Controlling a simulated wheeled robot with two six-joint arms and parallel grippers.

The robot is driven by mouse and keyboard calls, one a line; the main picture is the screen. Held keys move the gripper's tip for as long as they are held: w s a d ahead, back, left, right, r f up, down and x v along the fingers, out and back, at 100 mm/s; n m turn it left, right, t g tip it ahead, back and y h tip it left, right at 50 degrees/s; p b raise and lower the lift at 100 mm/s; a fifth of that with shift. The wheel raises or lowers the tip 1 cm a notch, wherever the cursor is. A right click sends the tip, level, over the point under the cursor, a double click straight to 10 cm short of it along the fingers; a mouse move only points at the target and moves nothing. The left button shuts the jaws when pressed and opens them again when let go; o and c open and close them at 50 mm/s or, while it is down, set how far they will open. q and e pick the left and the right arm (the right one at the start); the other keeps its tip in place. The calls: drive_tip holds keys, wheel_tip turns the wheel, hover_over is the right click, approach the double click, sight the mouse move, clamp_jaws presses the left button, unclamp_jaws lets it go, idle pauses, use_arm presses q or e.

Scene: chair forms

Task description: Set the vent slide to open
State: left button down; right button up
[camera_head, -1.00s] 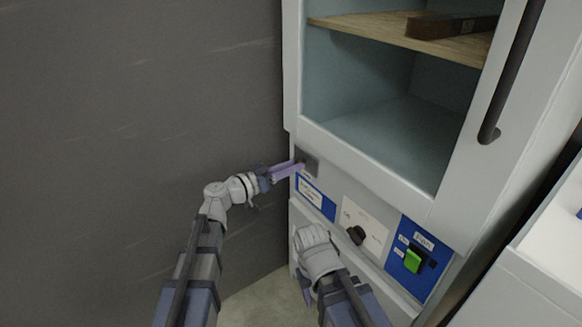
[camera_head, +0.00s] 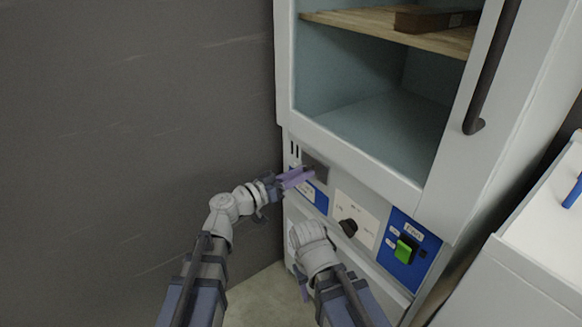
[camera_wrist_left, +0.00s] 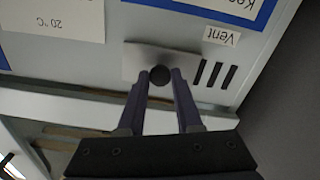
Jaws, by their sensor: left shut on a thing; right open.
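The vent slide (camera_wrist_left: 136,58) is a flat grey plate with a round black knob (camera_wrist_left: 160,76), under the "Vent" label (camera_wrist_left: 222,36) in the left wrist view. The dark vent slots (camera_wrist_left: 215,74) show uncovered beside the plate. In the head view the slide (camera_head: 318,163) is on the cabinet front, right of the slots (camera_head: 294,150). My left gripper (camera_head: 302,174) is shut on the knob; its purple fingers (camera_wrist_left: 160,82) stand on both sides of it. My right gripper (camera_head: 303,284) is open and empty, low in front of the cabinet.
The cabinet's open bay (camera_head: 365,125) is above. A dark handle (camera_head: 490,75) stands at the right. A grey wall (camera_head: 130,140) is on the left.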

use_arm(q)
drive_tip(key=shift+s+d, duration=0.5)
drive_tip(key=shift+s, duration=0.2)
use_arm(e)
drive_tip(key=shift+s+d, duration=0.2)
drive_tip(key=shift+s, duration=0.1)
use_arm(q)
drive_tip(key=c, duration=0.6)
unclamp_jaws()
drive_tip(key=shift+a, duration=0.1)
drive_tip(key=v, duration=0.7)
drive_tip(key=shift+s+a, duration=0.25)
